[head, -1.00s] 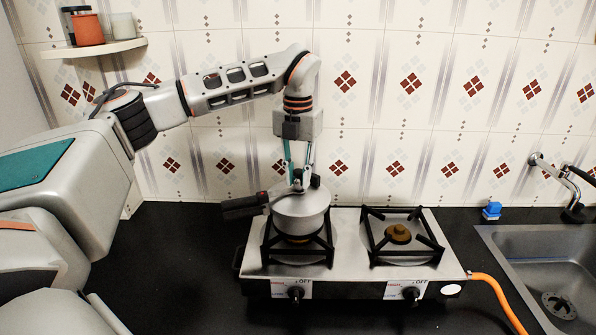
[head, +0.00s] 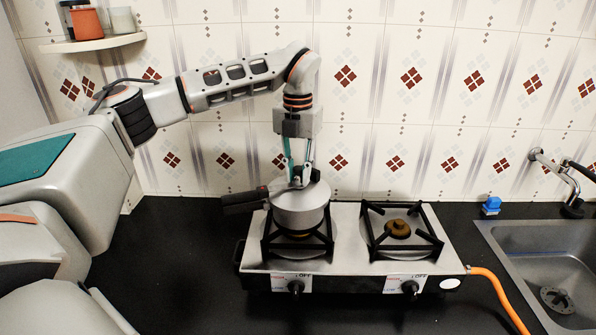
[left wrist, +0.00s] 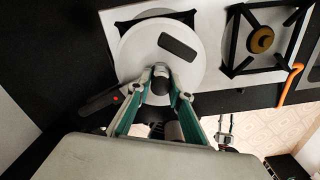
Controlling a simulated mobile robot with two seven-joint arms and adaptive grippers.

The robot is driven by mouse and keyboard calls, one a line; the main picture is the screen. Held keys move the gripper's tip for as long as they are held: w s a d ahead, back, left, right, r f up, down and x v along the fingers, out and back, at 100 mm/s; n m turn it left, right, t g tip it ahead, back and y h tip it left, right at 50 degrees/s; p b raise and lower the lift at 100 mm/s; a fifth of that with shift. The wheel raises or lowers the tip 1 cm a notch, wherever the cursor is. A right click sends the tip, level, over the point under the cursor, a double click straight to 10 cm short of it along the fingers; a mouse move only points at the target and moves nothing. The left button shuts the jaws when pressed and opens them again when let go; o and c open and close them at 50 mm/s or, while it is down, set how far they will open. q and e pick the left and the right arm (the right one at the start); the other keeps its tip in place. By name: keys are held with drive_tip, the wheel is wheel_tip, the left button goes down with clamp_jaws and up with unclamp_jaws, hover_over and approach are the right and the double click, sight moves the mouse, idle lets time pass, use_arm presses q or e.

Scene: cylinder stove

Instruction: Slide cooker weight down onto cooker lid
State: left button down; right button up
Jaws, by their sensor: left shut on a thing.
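My left gripper (head: 299,178) points straight down over the grey cooker (head: 299,213) on the left burner. It is shut on the cooker weight, a small dark piece (left wrist: 161,83) between the fingertips in the left wrist view. My right gripper is not in view.
The cooker's black handle (head: 244,201) sticks out to the left. The two-burner stove (head: 347,255) has an empty right burner (head: 398,229). A blue item (head: 491,205) and the sink (head: 560,260) are at the right. The tiled wall stands close behind.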

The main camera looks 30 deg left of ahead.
use_arm(q)
drive_tip(key=c, duration=1.8)
unclamp_jaws()
drive_tip(key=shift+o, duration=0.2)
wheel_tip(320, 180, up, 12)
